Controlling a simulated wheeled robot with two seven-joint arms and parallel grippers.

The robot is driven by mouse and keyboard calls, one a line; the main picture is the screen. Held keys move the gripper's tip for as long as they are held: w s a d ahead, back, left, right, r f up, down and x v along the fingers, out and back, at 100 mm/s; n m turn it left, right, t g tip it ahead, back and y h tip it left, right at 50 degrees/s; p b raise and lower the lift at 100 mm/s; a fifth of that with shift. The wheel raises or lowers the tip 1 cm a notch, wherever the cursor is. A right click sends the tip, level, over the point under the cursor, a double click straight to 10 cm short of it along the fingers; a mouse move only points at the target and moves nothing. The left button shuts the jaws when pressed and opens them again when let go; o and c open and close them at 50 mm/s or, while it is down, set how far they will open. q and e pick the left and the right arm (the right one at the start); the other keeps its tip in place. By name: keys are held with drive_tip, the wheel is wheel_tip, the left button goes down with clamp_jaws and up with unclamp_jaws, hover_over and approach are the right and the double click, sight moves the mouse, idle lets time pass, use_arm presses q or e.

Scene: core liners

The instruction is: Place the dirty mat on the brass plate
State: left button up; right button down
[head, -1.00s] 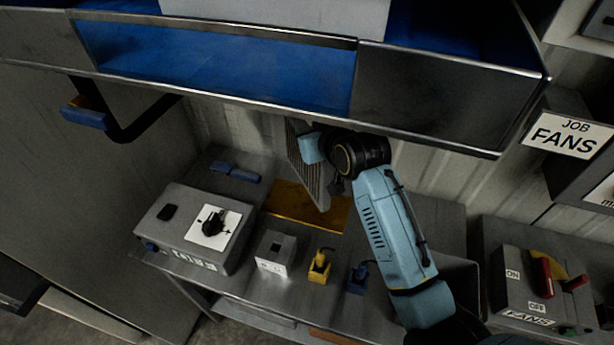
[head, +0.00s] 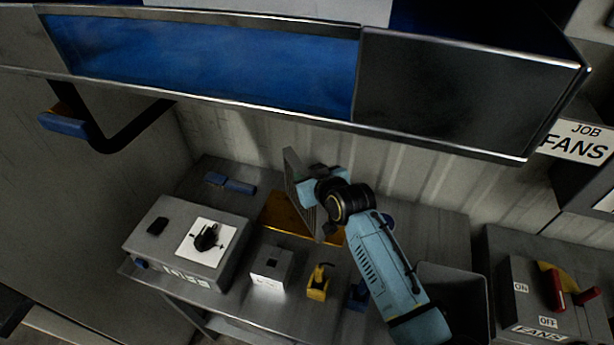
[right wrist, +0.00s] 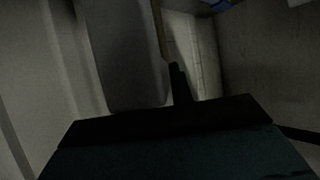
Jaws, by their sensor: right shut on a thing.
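The dirty mat (head: 300,184) is a grey ribbed panel, held tilted and nearly on edge above the brass plate. My right gripper (head: 312,190) is shut on the mat's right side in the head view; its fingertips are partly hidden. The brass plate (head: 285,212) lies flat on the grey bench, partly covered by the mat and my right arm. Whether the mat's lower edge touches the plate I cannot tell. In the dark right wrist view a grey panel (right wrist: 120,55), likely the mat, shows ahead of the gripper. My left gripper is not in view.
A metal shelf with a blue inside (head: 200,60) overhangs the bench's back. A grey bin (head: 452,290) stands at right.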

drive_tip(key=shift+f, duration=0.15)
drive_tip(key=c, duration=1.2)
unclamp_jaws()
drive_tip(key=shift+c, duration=0.2)
drive_tip(key=shift+s+r, duration=0.15)
drive_tip(key=shift+r, duration=0.05)
drive_tip(key=p+v, duration=0.1)
drive_tip(key=v, duration=1)
drive_tip(key=shift+s, duration=0.35)
drive_tip(key=shift+d, duration=0.15)
